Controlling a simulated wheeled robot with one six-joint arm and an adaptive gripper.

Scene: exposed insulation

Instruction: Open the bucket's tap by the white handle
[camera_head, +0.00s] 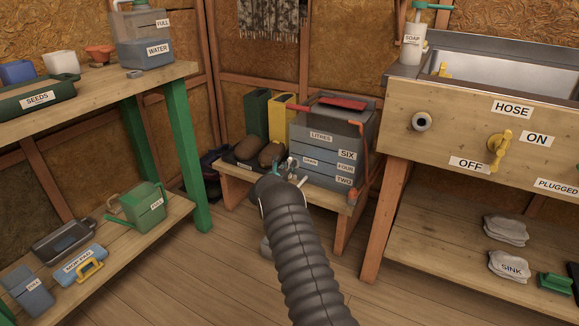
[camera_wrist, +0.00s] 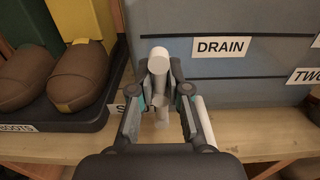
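The grey bucket (camera_head: 327,150) stands on a low wooden bench, with labels SIX, FOUR, TWO and DRAIN on its front. In the wrist view its front (camera_wrist: 240,70) fills the upper right. White tap parts (camera_wrist: 159,62) lie between my gripper's fingers (camera_wrist: 160,85), with space beside them at the pads. Another white bar (camera_wrist: 203,122) is outside the right finger; it also shows in the head view (camera_head: 302,181). I cannot tell which white part is the handle. My gripper (camera_head: 284,171) is in front of the bucket's lower left and looks open. My arm hides part of the tap.
Brown boots (camera_wrist: 85,75) on a dark tray (camera_wrist: 55,120) stand close left of my gripper. The sink bench (camera_head: 480,120) is at the right.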

